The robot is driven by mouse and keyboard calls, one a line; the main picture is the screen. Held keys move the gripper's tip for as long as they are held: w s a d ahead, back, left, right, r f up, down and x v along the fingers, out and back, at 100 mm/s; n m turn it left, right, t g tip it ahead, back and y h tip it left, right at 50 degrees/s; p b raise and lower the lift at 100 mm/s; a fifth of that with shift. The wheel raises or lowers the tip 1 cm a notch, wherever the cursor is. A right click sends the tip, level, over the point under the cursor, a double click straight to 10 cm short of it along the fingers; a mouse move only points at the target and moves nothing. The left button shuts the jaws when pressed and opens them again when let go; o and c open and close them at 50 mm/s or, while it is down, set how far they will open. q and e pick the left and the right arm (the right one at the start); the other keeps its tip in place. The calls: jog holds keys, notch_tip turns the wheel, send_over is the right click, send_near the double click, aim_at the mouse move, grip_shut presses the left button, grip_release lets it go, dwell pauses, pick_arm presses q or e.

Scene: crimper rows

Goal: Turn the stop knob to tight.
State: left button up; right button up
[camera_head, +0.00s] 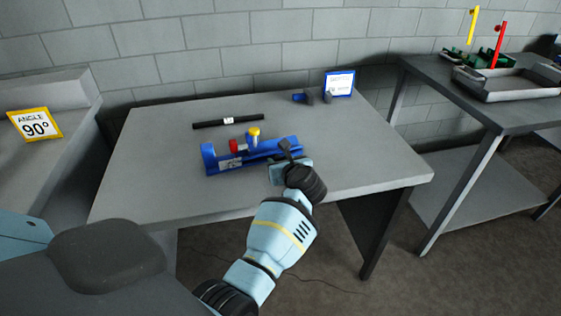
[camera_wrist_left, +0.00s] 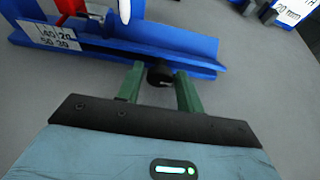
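My left gripper (camera_head: 281,160) is at the fixture's right part. In the left wrist view its green fingers (camera_wrist_left: 160,88) are apart, one on each side of the knob, with gaps visible. My right gripper is not in view.
A black bar (camera_head: 228,122) lies behind the fixture. A small blue and black item (camera_head: 303,98) and a blue-framed sign (camera_head: 339,84) stand at the back right. An "ANGLE 90°" sign (camera_head: 35,124) is on the left bench. The table's left part is clear.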

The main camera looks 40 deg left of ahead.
pick_arm(q)
jog(key=shift+d, duration=0.1)
jog(key=v, duration=0.7)
jog(key=shift+s+d+r, duration=0.2)
jog(key=shift+s, duration=0.05)
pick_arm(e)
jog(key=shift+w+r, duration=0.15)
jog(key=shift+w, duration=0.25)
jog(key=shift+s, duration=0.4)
pick_arm(q)
jog(key=shift+d, duration=0.1)
